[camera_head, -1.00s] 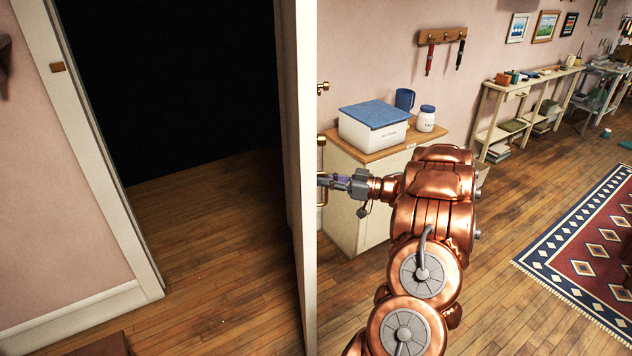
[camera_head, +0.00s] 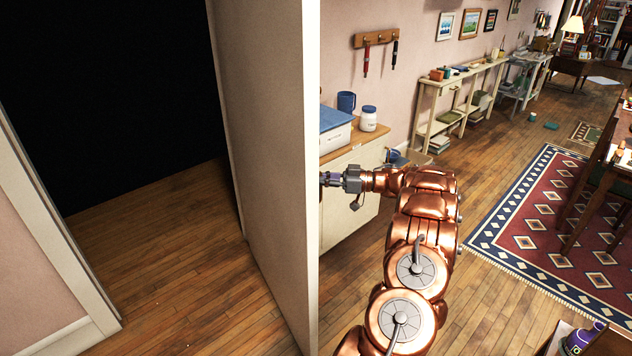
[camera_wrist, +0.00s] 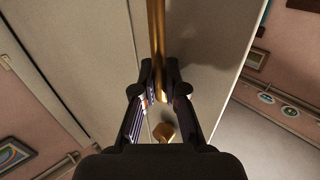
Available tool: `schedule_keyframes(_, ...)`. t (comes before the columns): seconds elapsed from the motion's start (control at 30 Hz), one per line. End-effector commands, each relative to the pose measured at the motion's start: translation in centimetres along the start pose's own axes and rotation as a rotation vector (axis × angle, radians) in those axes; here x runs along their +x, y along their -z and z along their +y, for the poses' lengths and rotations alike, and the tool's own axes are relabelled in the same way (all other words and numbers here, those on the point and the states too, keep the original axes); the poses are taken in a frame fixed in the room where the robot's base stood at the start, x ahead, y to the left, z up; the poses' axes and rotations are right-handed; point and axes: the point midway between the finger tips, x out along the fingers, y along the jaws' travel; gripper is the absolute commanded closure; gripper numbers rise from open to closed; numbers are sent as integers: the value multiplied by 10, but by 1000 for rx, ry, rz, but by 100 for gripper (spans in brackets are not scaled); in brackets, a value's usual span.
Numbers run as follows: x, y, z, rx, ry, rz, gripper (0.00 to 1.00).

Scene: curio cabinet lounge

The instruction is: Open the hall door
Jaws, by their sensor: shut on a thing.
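The hall door (camera_head: 262,150) is a pale slab standing ajar, seen nearly along its free edge in the head view. To its left the doorway is open, with a dark space beyond. In the wrist view the door face (camera_wrist: 205,50) fills the middle, with a long brass handle (camera_wrist: 157,45) running down it. My gripper (camera_wrist: 158,88) is shut on the brass handle, one finger on each side. In the head view my gripper (camera_head: 328,179) is at the door's right side, and the door's edge hides the handle and fingertips.
A cabinet (camera_head: 350,205) with a blue-lidded white box (camera_head: 336,130), a blue mug (camera_head: 346,102) and a white jar (camera_head: 368,118) stands close behind my gripper. A patterned rug (camera_head: 530,220) lies at right. Wooden floor (camera_head: 165,250) is clear in the doorway.

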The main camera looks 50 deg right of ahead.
Motion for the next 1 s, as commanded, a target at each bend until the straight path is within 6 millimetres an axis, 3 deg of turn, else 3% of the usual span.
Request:
schedule_keyframes(0.57,-2,0,3,1,4,1,100)
schedule_keyframes(0.6,-2,0,3,1,4,1,87)
schedule_keyframes(0.83,-3,0,3,0,3,1,63)
schedule_keyframes(1.0,-2,0,3,0,3,1,63)
